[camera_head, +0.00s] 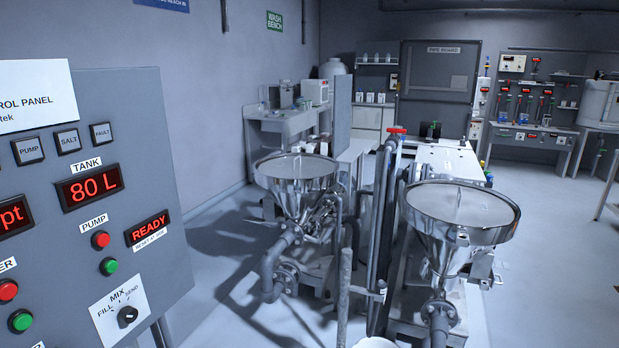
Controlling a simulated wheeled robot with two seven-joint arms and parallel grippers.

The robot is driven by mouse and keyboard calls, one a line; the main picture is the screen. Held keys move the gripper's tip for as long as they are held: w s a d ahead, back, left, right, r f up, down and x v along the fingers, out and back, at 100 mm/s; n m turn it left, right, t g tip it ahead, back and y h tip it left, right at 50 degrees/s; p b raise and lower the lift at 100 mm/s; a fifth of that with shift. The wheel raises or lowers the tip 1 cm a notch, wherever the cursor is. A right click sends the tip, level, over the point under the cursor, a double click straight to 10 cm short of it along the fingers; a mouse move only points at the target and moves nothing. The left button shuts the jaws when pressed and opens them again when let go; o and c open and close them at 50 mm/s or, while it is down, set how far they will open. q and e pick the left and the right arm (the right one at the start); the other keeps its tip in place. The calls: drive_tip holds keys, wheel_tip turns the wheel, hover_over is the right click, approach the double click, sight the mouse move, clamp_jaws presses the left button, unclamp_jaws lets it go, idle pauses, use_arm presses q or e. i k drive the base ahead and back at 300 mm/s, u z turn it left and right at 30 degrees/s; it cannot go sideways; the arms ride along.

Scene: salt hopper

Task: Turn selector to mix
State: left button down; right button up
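The selector (127,316) is a small black knob on a white plate at the bottom of the grey control panel (135,110), at the left of the head view. FILL, MIX and SEND are printed around it, with MIX above the knob. Its pointer is too small to read surely. The panel displays show 80 L under TANK (89,187) and READY (149,228). Neither of my grippers is in view, and nothing touches the selector.
A red pump button (100,240) and a green one (109,266) sit above the selector. Two steel hoppers (296,172) (461,211) with pipework stand right of the panel. Open floor (225,290) lies between panel and hoppers. Benches line the back.

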sight(128, 315)
drive_tip(key=u, duration=1.3)
